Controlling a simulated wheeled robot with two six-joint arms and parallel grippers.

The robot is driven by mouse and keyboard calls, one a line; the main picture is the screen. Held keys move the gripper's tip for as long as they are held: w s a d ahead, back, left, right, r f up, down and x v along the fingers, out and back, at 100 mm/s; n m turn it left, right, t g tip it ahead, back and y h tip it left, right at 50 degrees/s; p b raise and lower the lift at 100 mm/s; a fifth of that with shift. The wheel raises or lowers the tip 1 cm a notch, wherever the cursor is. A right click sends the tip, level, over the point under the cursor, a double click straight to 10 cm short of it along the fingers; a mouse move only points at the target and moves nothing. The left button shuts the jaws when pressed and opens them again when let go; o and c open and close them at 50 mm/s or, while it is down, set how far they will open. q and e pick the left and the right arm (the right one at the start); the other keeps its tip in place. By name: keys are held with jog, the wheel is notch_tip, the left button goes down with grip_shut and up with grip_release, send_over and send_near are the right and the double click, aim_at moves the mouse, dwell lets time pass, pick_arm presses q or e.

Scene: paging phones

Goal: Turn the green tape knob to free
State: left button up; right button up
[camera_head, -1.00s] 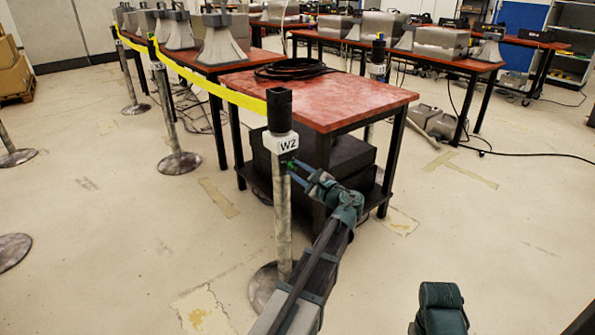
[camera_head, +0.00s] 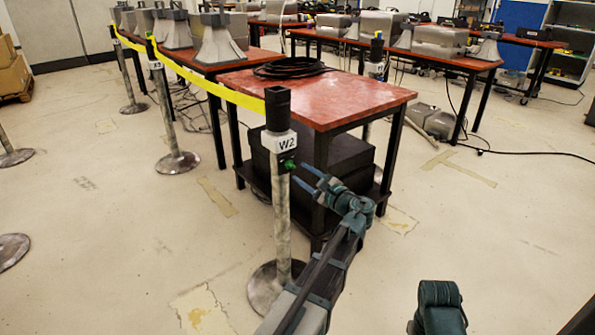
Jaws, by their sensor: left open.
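The green tape knob (camera_head: 288,164) sits on the right side of the post head, just below the white W2 label (camera_head: 285,144). The W2 post (camera_head: 281,215) stands upright on a round metal base, with yellow tape (camera_head: 205,82) running from its black top to the back left. My left gripper (camera_head: 302,174) is open and empty, its two blue-tipped fingers pointing at the post. The fingertips are a little to the right of the knob and apart from it. The knob's exact angle is too small to tell. A dark teal part of my other arm shows at the bottom right; its fingers are not visible.
A red-topped table (camera_head: 335,98) with a coil of black cable (camera_head: 290,68) stands right behind the post, with dark boxes on its lower shelf. More tape posts (camera_head: 170,120) stand to the left. The floor at the front right is clear.

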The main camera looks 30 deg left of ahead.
pick_arm(q)
jog(key=v, duration=1)
jog(key=shift+f, duration=0.1)
jog(key=s+d+f+n+g+h+p, duration=0.25)
jog(key=s+d+f+n+h, duration=0.4)
jog(key=f, duration=0.65)
jog(key=s+d+f+n+g+h, duration=0.2)
jog(key=s+d+f+h, duration=0.15)
jog(key=s+d, duration=0.4)
jog(key=s+d+f+n+g+h, duration=0.1)
jog(key=s+d+f+g+h, duration=0.15)
jog(key=s+d+h, duration=0.4)
notch_tip(320, 180, up, 38)
jog(key=d+y+p, duration=0.1)
jog(key=p, duration=3.7)
jog(key=shift+s+d, duration=0.25)
jog(key=shift+d, duration=0.15)
jog(key=shift+f, duration=0.1)
